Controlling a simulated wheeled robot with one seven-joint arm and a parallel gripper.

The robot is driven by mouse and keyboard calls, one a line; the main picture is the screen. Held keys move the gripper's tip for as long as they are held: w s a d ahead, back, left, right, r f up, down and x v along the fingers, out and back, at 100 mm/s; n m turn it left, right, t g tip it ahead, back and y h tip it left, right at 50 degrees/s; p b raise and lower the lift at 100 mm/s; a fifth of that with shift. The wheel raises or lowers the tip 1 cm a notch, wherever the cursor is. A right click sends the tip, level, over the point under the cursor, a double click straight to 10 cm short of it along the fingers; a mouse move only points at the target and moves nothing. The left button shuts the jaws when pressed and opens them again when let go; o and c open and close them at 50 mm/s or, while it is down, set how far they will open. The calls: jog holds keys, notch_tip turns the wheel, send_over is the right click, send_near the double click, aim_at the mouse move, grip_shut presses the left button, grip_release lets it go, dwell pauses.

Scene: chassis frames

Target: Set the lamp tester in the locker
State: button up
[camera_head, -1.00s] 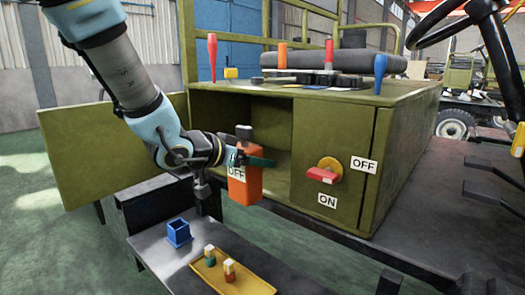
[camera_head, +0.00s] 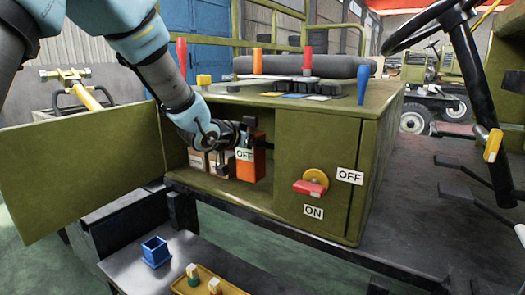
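The lamp tester looks to be the orange box with a dark top and a white OFF label (camera_head: 250,168). It is upright inside the open green locker (camera_head: 225,196), towards the right of the opening. My gripper (camera_head: 246,136) reaches in from the upper left and is at the tester's upper part, shut on it. The fingers are small and dark, and partly hidden. I cannot tell whether the tester's base touches the locker floor.
Pale boxes (camera_head: 198,161) stand left of the tester. The locker door (camera_head: 80,178) is swung open to the left. A red-and-yellow switch (camera_head: 311,184) is on the right panel. A blue holder (camera_head: 156,251) and a yellow tray (camera_head: 190,287) are on the lower bench.

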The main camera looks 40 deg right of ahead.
jog(key=shift+w+d+f, duration=0.2)
jog(key=shift+d+f, duration=0.65)
jog(key=shift+w+d+f, duration=0.2)
jog(key=shift+d+f, duration=0.6)
jog(key=shift+f, duration=0.05)
jog(key=shift+f, duration=0.1)
jog(key=o, duration=1.5)
jog(key=shift+f, duration=0.1)
